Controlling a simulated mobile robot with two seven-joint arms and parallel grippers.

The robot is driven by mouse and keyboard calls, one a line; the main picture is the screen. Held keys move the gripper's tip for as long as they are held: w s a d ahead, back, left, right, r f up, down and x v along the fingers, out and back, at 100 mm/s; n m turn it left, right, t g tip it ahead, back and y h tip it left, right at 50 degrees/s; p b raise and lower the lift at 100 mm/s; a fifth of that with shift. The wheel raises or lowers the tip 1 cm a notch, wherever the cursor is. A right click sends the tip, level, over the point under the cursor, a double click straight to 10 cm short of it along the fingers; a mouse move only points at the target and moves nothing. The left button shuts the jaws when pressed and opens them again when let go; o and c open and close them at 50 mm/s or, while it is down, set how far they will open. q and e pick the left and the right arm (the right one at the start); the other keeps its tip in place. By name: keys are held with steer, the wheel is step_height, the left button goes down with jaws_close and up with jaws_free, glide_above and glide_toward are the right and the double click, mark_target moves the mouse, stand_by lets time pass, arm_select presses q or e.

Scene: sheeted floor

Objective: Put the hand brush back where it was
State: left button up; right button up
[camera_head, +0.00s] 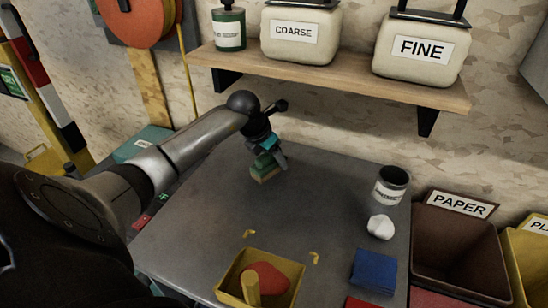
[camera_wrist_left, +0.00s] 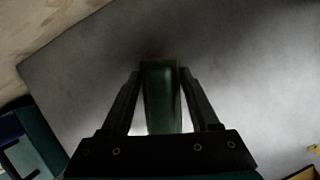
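The hand brush (camera_head: 264,170), with a green top and a tan lower part, is at the back left of the grey table (camera_head: 215,215). My left gripper (camera_head: 266,150) reaches down onto it from above. In the left wrist view the brush's green body (camera_wrist_left: 161,95) lies between the two fingers of my left gripper (camera_wrist_left: 160,75), which close in on both its sides. I cannot tell whether the brush's underside touches the table. Yellow corner marks (camera_head: 314,257) show on the table behind the yellow tray. My right gripper is not in view.
A yellow tray (camera_head: 228,297) holding a red item stands at the front. A labelled can (camera_head: 391,186), a white lump (camera_head: 381,227) and a blue cloth (camera_head: 374,271) are on the right. A shelf (camera_head: 340,85) overhangs the back. The table's middle is clear.

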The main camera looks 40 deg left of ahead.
mark_target(265, 155)
arm_select(q)
steer(key=o, duration=0.3)
steer(key=shift+r, duration=0.2)
steer(key=p+v, duration=0.1)
steer(key=v, duration=0.6)
steer(key=shift+s+r, duration=0.1)
steer(key=shift+r, duration=0.1)
